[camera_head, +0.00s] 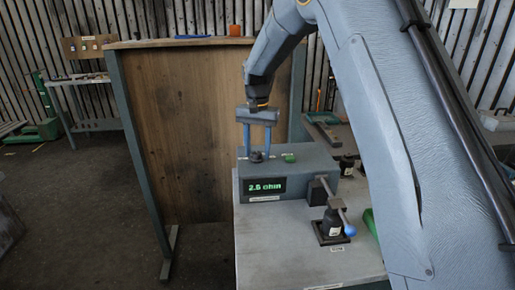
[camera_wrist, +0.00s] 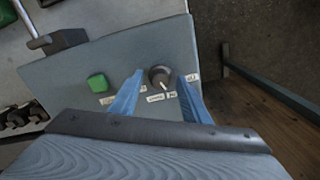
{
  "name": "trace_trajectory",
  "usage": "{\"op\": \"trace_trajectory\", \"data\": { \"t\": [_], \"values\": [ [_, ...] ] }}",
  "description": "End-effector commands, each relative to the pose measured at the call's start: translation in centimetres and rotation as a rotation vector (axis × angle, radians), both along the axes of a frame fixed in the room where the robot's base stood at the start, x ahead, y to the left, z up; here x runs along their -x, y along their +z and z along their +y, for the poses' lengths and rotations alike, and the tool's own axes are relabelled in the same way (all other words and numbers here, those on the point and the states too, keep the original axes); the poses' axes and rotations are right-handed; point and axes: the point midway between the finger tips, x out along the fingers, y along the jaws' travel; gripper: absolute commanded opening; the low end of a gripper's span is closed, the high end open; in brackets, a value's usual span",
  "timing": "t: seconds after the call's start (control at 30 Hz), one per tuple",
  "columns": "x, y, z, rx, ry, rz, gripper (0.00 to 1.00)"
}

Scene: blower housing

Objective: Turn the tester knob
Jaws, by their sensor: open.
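The tester (camera_head: 308,168) is a grey box on the bench with a lit green display reading about "2.6 ohm". Its dark round knob (camera_wrist: 159,76) shows in the wrist view on the box's top face, with small labels beside it. In the head view the knob (camera_head: 257,157) is small and lies between my fingertips. A green button (camera_wrist: 97,82) is beside the knob. My gripper (camera_wrist: 163,82) is open, pointing down, with its blue fingers on either side of the knob. I cannot tell whether either finger touches the knob.
A black clamp-like fixture with a blue-ended lever (camera_head: 335,222) stands in front of the tester. A wooden panel (camera_head: 200,130) rises behind and left of the bench. The bench top (camera_head: 270,240) is clear at front left. My arm hides much of the right side.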

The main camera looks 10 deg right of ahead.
Motion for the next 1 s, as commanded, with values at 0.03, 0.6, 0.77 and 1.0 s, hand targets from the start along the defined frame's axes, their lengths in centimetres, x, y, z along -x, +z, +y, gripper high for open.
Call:
{"op": "trace_trajectory", "data": {
  "t": [0.03,0.6,0.77,1.0],
  "values": [
    [-0.01,0.01,0.0,0.0,0.0,0.0,0.43],
    [-0.02,0.07,-0.03,0.0,0.025,-0.001,0.02],
    [-0.05,0.09,-0.03,0.0,0.093,-0.001,0.02],
    [-0.08,0.12,-0.03,0.001,0.275,-0.002,0.02]
  ]
}}
